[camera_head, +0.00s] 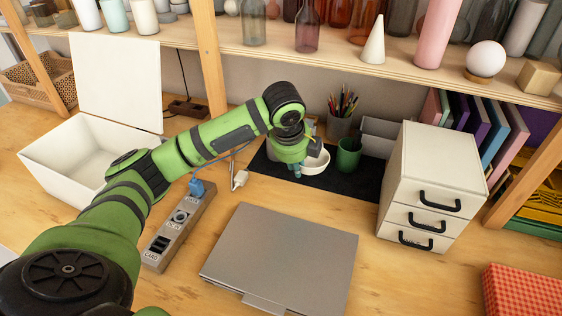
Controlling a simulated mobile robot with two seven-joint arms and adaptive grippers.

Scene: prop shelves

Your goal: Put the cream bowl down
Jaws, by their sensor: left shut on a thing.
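The cream bowl (316,164) is at the back middle of the desk, over the black mat (343,183). My left gripper (303,168) reaches it from the left and is shut on its rim side. The bowl looks upright; I cannot tell whether its base touches the mat. The wrist and green arm hide part of the bowl's left side and the fingers. My right gripper is not in view.
A green cup (348,154) stands close to the bowl's right, with a pencil holder (339,126) behind. A white drawer unit (432,185) stands to the right. A closed grey laptop (281,254) lies in front. A power strip (180,226) and open white box (75,165) are left.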

